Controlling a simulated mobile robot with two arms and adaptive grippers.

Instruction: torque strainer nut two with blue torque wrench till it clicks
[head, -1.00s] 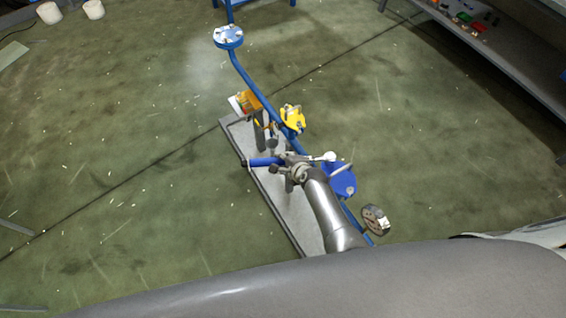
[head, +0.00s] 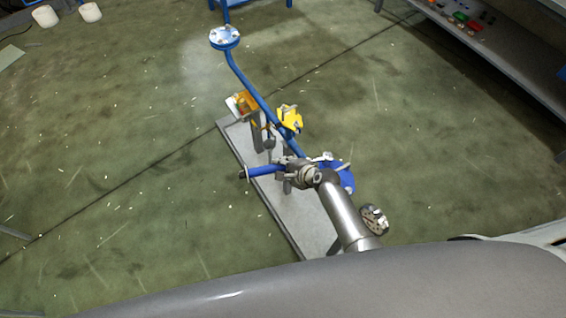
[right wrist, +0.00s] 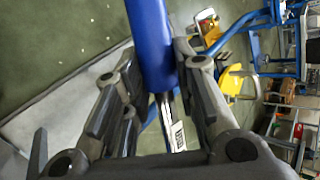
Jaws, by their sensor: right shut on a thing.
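The blue torque wrench (head: 264,170) is held in my right gripper (head: 290,172), its blue handle reaching out to the left in the head view. In the right wrist view its blue handle (right wrist: 152,45) passes between the fingers of my right gripper (right wrist: 155,85). The blue strainer body (head: 338,175) sits on the blue pipe just right of the gripper. My gripper and wrist cover much of it, so strainer nut two cannot be picked out. I cannot tell whether the wrench head touches a nut. My left gripper is not in view.
The blue pipe (head: 246,80) runs up to a flange (head: 224,37). A yellow valve part (head: 290,117) and a round gauge (head: 374,219) are close to the gripper. A grey base plate (head: 235,138) lies below. The green floor to the left is mostly clear.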

